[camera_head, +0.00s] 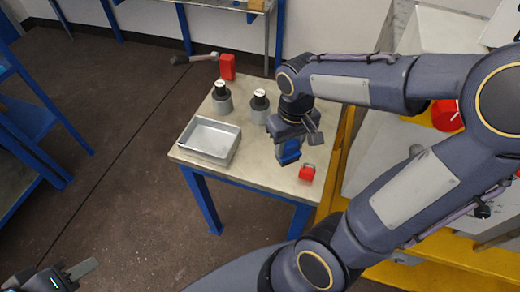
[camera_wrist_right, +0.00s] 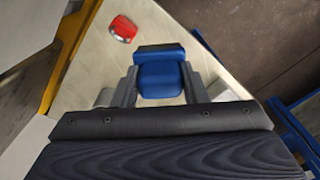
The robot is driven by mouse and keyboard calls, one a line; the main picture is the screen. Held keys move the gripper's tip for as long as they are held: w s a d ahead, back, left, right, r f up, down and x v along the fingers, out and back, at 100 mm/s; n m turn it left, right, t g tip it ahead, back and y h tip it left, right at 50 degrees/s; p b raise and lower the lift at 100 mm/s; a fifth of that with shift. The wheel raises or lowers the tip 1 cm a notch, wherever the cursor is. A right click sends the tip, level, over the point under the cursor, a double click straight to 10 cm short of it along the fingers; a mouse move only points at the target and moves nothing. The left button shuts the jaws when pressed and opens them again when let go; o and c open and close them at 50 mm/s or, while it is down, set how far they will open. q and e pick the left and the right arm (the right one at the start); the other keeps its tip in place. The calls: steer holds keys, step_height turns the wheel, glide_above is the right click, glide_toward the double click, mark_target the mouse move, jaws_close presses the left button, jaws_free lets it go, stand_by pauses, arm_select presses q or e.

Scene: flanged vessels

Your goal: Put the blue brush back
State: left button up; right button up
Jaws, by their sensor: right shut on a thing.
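The blue brush (camera_head: 288,151) is held by my right gripper (camera_head: 292,136) above the right part of the table (camera_head: 262,176). In the right wrist view the blue brush (camera_wrist_right: 160,78) sits between the two fingers of my right gripper (camera_wrist_right: 160,94), which is shut on it. Whether the brush touches the table is unclear. My left gripper (camera_head: 62,278) is at the bottom left corner, well away from the table and partly cut off; its opening is not clear.
A metal tray (camera_head: 232,153) lies on the table's left. Two grey vessels with black tops (camera_head: 221,98) (camera_head: 260,106) stand behind it. A red block (camera_head: 227,66) and a grey-handled tool (camera_head: 195,58) are at the back. A small red object (camera_head: 307,172) lies near the front right edge.

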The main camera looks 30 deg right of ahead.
steer(key=w, duration=0.1)
steer(key=w+a+f, duration=0.1)
steer(key=w, duration=0.1)
steer(key=w+f, duration=0.1)
steer(key=shift+w+a+f, duration=0.1)
steer(key=shift+w+a, duration=0.1)
steer(key=shift+a, duration=0.1)
steer(key=w+f, duration=0.1)
steer(key=w+a+f, duration=0.1)
steer(key=f, duration=0.1)
steer(key=w+f, duration=0.2)
steer(key=shift+w+a+f, duration=0.1)
steer(key=shift+a+f, duration=0.1)
steer(key=shift+a, duration=0.15)
steer(key=shift+w+a+f, duration=0.1)
steer(key=shift+w+f, duration=0.1)
steer(key=shift+f, duration=1.55)
steer(key=shift+f, duration=0.25)
steer(key=o, duration=0.9)
steer(key=shift+r, duration=0.2)
